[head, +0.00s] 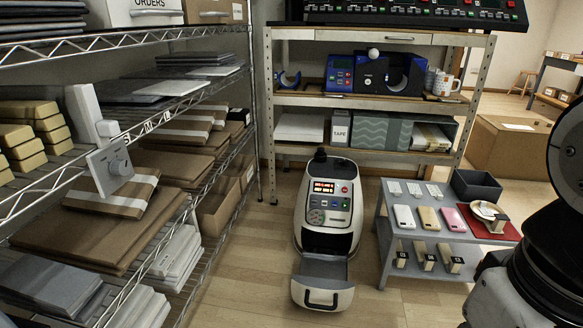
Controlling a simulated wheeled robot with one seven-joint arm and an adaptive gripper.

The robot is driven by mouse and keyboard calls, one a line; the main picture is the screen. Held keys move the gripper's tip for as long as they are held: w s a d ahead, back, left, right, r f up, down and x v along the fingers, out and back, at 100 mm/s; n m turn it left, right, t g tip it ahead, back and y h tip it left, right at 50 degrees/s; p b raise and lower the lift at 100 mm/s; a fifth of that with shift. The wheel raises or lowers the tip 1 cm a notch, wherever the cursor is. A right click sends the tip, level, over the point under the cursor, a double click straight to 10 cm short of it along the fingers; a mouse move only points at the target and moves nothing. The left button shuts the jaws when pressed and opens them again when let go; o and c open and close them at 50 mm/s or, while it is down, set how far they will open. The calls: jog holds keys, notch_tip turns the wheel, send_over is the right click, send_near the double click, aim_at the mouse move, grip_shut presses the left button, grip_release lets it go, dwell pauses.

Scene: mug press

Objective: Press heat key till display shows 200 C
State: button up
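A blue and black press (375,72) stands on the upper board of the back shelf. Its blue control box (340,73) on the left has a small display and keys, too small to read. A white and black machine (325,215) stands on the floor with its front drawer out. Its panel has a lit red display (323,187) and several keys; I cannot read the figures or key labels for certain. Parts of my arm fill the right edge. My gripper is not visible, so I cannot tell whether it is open or shut.
A wire rack (163,118) with boxes and stacked sheets lines the left. A low grey table (387,225) with phone cases and a black bin (475,186) stands right of the floor machine. White mugs (445,84) stand beside the blue press. Wooden floor (250,290) is clear in front.

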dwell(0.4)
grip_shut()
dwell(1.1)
